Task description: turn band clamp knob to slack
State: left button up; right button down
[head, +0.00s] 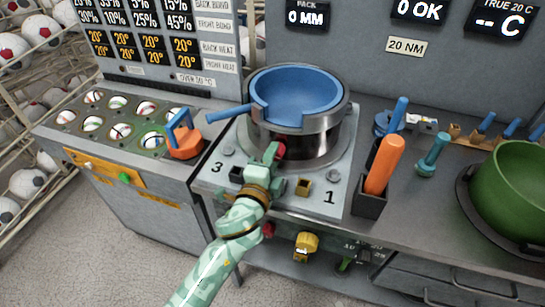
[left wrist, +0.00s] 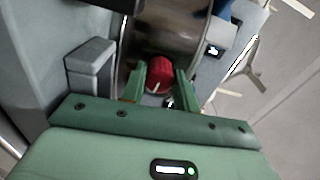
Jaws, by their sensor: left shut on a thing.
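The band clamp knob (left wrist: 159,75) is red and sits on the side of a round metal press (head: 315,148). In the head view the red knob (head: 280,148) shows just past the fingers of my left gripper (head: 272,152). In the left wrist view the two green fingers of my left gripper (left wrist: 160,88) stand on either side of the knob and are shut on it. The metal band clamp (head: 345,118) circles the press under a blue bowl (head: 295,90). My right gripper is not in view.
The grey press plate (head: 315,205) is marked 3 and 1. An orange-handled tool (head: 384,165) stands in a dark holder to the right. An orange and blue tool (head: 185,140) sits at the left. A green bowl (head: 515,185) stands far right. Displays fill the back panel.

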pick_arm(q)
jog(key=shift+f, duration=0.15)
dwell(0.3)
jog(key=o, duration=1)
jog(key=shift+s, duration=0.1)
jog(key=p+v, duration=0.1)
jog(key=v, duration=1.5)
jog(key=shift+s, duration=0.1)
